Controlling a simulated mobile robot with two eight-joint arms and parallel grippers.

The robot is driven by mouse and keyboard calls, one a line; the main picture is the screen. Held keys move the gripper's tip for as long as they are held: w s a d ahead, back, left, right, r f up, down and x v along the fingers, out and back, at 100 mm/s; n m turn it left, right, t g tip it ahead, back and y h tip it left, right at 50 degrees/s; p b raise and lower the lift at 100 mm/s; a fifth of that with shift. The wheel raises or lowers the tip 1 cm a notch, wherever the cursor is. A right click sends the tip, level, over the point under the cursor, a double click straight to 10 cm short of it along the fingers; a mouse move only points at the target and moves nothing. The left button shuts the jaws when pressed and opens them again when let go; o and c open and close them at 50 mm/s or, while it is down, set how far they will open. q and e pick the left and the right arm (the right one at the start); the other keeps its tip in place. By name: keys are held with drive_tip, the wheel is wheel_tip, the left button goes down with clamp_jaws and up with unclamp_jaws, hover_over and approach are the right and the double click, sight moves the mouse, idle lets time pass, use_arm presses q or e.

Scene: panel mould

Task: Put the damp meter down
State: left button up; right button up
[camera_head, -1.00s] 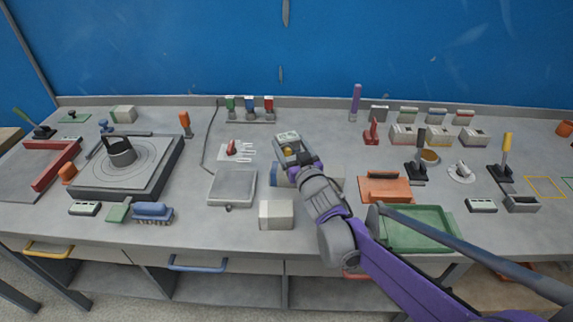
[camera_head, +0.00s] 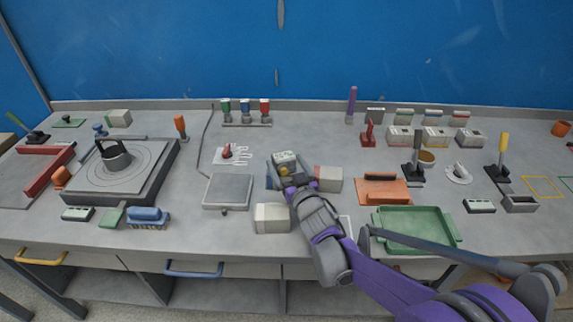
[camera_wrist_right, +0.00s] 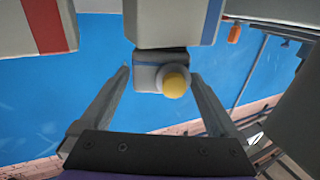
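The damp meter, a small pale box with a yellow round knob (camera_head: 284,157), is at the tip of my right gripper (camera_head: 285,172) in the head view, over the middle of the bench. In the right wrist view the damp meter (camera_wrist_right: 150,76) sits between the two fingertips, knob toward the camera. My left gripper is not in view.
A red-striped white block (camera_head: 329,179) stands just right of the gripper, a blue-ended block (camera_head: 270,181) partly hidden at its left. A white block (camera_head: 272,218) is in front. A grey scale (camera_head: 228,190) lies left, an orange float (camera_head: 383,190) and green tray (camera_head: 415,228) right.

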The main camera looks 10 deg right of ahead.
drive_tip(key=shift+r, duration=0.1)
drive_tip(key=shift+r, duration=0.15)
drive_tip(key=s+d, duration=0.1)
drive_tip(key=s, duration=1.1)
